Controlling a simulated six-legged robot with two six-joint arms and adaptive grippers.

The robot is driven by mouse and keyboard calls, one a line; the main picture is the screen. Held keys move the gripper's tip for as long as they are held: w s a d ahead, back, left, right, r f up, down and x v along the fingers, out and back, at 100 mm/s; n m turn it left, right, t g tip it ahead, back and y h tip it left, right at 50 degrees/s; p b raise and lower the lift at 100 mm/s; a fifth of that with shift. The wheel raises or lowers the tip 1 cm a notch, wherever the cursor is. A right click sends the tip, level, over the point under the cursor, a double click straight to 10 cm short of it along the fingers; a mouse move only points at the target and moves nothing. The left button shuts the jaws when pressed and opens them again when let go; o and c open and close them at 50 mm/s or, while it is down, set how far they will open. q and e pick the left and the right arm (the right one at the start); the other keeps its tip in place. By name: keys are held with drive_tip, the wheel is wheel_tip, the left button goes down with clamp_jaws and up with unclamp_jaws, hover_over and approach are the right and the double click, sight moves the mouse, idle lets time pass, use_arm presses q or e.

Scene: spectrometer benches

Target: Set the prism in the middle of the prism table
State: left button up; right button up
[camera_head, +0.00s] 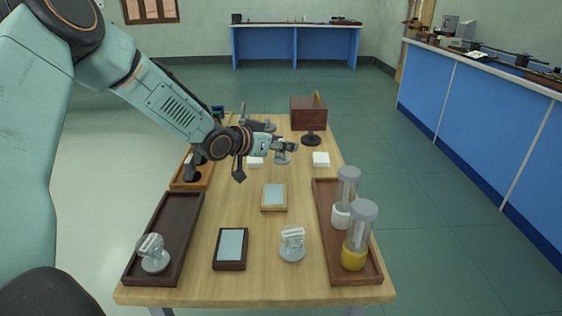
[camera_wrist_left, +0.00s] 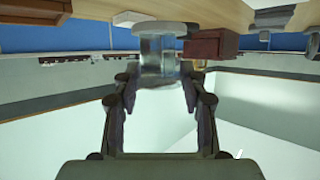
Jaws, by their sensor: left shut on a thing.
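My left gripper (camera_head: 290,146) reaches in from the left over the far half of the wooden table. In the left wrist view its fingers (camera_wrist_left: 159,78) are closed on the clear glass prism (camera_wrist_left: 158,66). That view is upside down, with the bench at the top. The round grey prism table (camera_wrist_left: 155,27) shows there right against the prism's end; I cannot tell whether they touch. In the head view the prism table (camera_head: 282,159) stands just under the fingertips, and the prism is hard to make out there. My right gripper is out of view.
Small white blocks (camera_head: 321,159) flank the prism table. A reddish-brown box (camera_head: 308,110) and a black stand (camera_head: 311,140) are behind it. Nearer are a wood-framed pad (camera_head: 274,197), a dark-framed pad (camera_head: 231,246), a clear piece (camera_head: 292,244), and dark side trays (camera_head: 178,232), the right one holding capped cylinders (camera_head: 359,235).

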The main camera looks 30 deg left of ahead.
sight(281, 156)
use_arm(q)
drive_tip(key=f, duration=0.1)
drive_tip(key=f+b, duration=0.1)
drive_tip(key=f, duration=0.1)
drive_tip(key=shift+d+f, duration=0.25)
drive_tip(key=shift+d, duration=0.05)
drive_tip(key=shift+w+a+f, duration=0.1)
drive_tip(key=shift+a, duration=0.1)
drive_tip(key=shift+d+b, duration=0.2)
drive_tip(key=shift+b, duration=0.1)
drive_tip(key=o, duration=1.2)
drive_tip(key=shift+a+f, duration=0.15)
